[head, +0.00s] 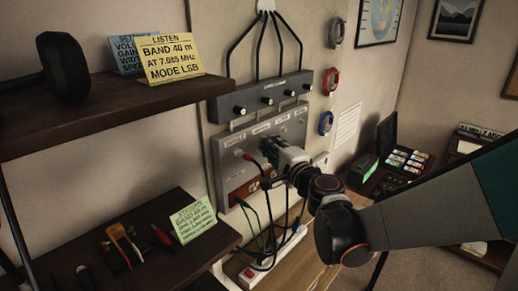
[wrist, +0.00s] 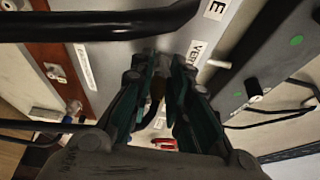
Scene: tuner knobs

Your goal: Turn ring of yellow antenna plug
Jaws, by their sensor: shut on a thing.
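The upright grey socket panel (head: 231,141) has printed labels above its sockets. My gripper (head: 268,149) is at the front of this panel, right of a red plug (head: 239,153). In the wrist view, my gripper (wrist: 166,68) has its dark green fingers closed around a small brownish-yellow plug part (wrist: 157,88), mostly hidden between them. A dark cable shows beside it. The ring and its markings cannot be made out. The head view hides the held plug behind my gripper.
A grey box with several knobs (head: 267,94) is fixed above the panel, with black cables rising from it. Black and green cables hang below, near a white power strip (head: 265,266). A dark shelf (head: 110,108) juts out at the left. A thick black cable (wrist: 110,24) crosses the wrist view.

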